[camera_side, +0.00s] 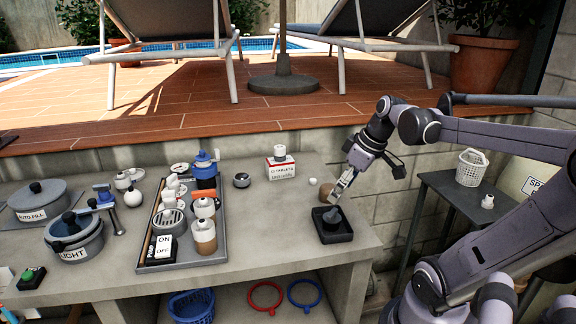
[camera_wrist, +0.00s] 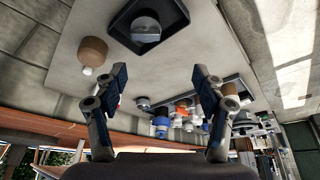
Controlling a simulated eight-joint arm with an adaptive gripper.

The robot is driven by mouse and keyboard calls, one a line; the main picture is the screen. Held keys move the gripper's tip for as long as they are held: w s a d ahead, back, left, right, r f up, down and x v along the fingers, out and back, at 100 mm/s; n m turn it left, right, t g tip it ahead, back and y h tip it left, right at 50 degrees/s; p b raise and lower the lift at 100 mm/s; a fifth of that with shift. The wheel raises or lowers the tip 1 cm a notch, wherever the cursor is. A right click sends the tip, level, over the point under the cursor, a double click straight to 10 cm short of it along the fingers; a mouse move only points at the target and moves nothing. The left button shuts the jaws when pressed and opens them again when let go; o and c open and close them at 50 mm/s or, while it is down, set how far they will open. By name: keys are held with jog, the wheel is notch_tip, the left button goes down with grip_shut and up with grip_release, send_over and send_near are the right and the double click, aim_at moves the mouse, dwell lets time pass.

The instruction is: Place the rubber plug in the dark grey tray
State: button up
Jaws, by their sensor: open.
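The dark grey tray (camera_side: 334,236) is a small square tray near the right end of the counter. It also shows at the top of the wrist view (camera_wrist: 178,12). A grey rounded piece, which looks like the rubber plug (camera_side: 332,215), sits inside the tray; it shows in the wrist view (camera_wrist: 145,30) within the tray walls. My gripper (camera_side: 338,195) is just above the tray and the plug, pointing down at a slant. In the wrist view its two fingers (camera_wrist: 158,72) are spread wide with nothing between them.
A brown-and-white piece (camera_side: 326,191) stands just behind the tray. A tablets box (camera_side: 281,168) with a white piece on top is behind left. A large organiser tray (camera_side: 213,257) full of pool fittings lies left. Bare counter lies between it and the dark tray.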

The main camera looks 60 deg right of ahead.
jog(key=w+a+f+t, duration=0.1)
jog(key=w+a, duration=0.1)
jog(key=a, duration=0.7)
jog(key=w+a+f+t, duration=0.1)
jog(key=w+a+f, duration=0.1)
jog(key=a, duration=0.7)
jog(key=shift+w+t, duration=0.25)
jog(key=shift+t, duration=0.05)
